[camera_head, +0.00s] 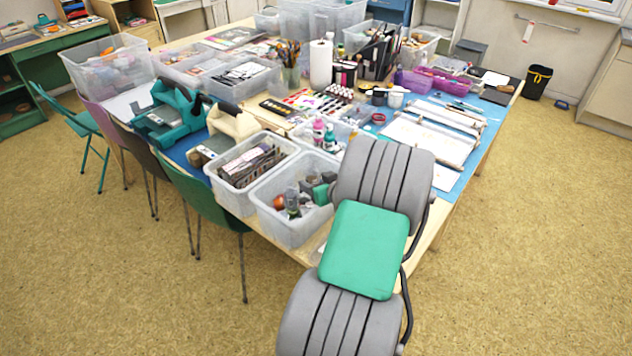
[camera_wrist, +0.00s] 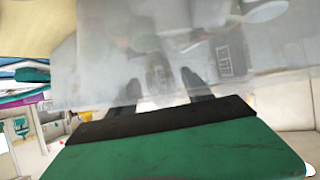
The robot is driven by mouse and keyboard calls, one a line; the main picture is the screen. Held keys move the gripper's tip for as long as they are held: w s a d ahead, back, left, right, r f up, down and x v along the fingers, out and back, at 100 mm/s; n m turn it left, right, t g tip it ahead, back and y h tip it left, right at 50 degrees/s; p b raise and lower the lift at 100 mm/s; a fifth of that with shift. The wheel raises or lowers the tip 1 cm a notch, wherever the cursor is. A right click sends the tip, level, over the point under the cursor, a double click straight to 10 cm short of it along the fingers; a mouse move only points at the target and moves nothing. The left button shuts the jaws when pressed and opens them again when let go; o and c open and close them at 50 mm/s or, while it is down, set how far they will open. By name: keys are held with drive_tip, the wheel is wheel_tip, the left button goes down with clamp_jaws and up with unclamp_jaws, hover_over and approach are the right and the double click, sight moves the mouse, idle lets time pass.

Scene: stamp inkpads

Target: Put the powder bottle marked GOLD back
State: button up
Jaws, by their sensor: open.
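My gripper (camera_wrist: 163,84) shows in the wrist view with its two dark fingers apart, close to a cloudy, translucent plastic surface. A blurred brownish shape (camera_wrist: 158,72) lies between the fingers; I cannot tell what it is or whether they touch it. In the head view my arm hides the gripper. No label reading GOLD is legible in either view. A clear bin (camera_head: 283,236) at the table's near corner holds a greyish bottle-like item (camera_head: 292,201), an orange-red round item (camera_head: 279,202) and green blocks.
A second clear bin (camera_head: 232,199) with dark packets stands left of the first. Pink-capped and teal bottles (camera_head: 330,138) stand behind them. A paper roll (camera_head: 321,63) and a brush jar (camera_head: 290,75) stand further back. Chairs (camera_head: 205,205) line the table's left side.

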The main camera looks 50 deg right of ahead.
drive_tip(key=shift+r, duration=0.1)
drive_tip(key=v, duration=1.2)
drive_tip(key=shift+b, duration=0.45)
